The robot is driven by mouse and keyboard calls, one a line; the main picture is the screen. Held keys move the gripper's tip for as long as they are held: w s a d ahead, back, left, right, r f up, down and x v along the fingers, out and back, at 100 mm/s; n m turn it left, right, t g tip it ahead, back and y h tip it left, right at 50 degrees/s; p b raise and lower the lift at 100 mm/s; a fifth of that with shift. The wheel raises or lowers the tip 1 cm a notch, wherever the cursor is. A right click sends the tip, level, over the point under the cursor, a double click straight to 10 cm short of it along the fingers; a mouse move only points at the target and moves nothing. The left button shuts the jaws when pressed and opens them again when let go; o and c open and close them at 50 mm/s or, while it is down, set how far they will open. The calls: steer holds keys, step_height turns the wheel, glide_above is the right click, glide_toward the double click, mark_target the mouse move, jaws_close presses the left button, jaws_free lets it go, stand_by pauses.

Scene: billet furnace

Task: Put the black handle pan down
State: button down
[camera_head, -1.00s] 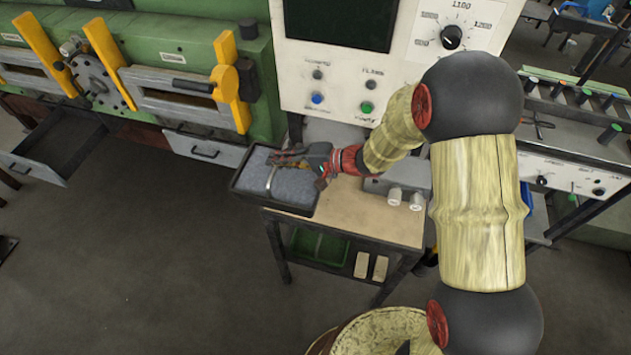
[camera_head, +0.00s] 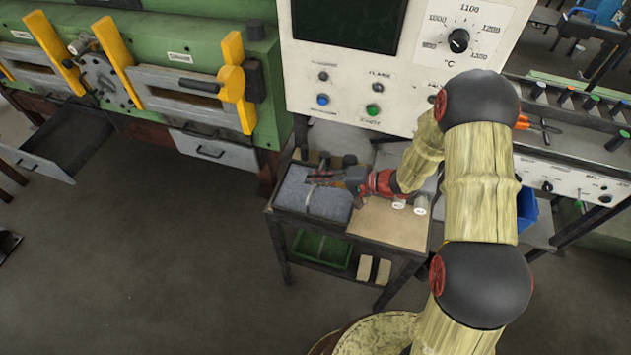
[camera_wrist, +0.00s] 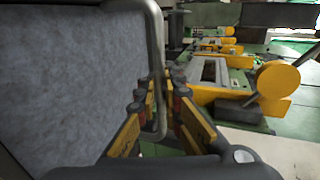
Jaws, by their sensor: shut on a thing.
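The pan (camera_head: 331,205) is a dark-rimmed rectangular tray with a grey, rough-looking inside and a metal bar handle (camera_wrist: 154,50) across it. In the head view it is over the left part of a small wooden-topped cart (camera_head: 388,224); I cannot tell whether its underside touches the top. My gripper (camera_head: 322,178) reaches in from the right over the pan. In the wrist view my gripper (camera_wrist: 166,84) has its yellow fingers on both sides of the metal bar, shut on it. The grey pan inside (camera_wrist: 70,85) fills the left of that view.
Light cylinders (camera_head: 420,204) stand at the cart's right. A green bin (camera_head: 321,250) and pale blocks (camera_head: 373,269) are on the lower shelf. A control panel (camera_head: 400,75) rises behind; the green furnace (camera_head: 190,60) is left.

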steer(key=shift+f, duration=0.35)
steer(key=c, duration=2)
jaws_free()
steer(key=shift+o, duration=0.2)
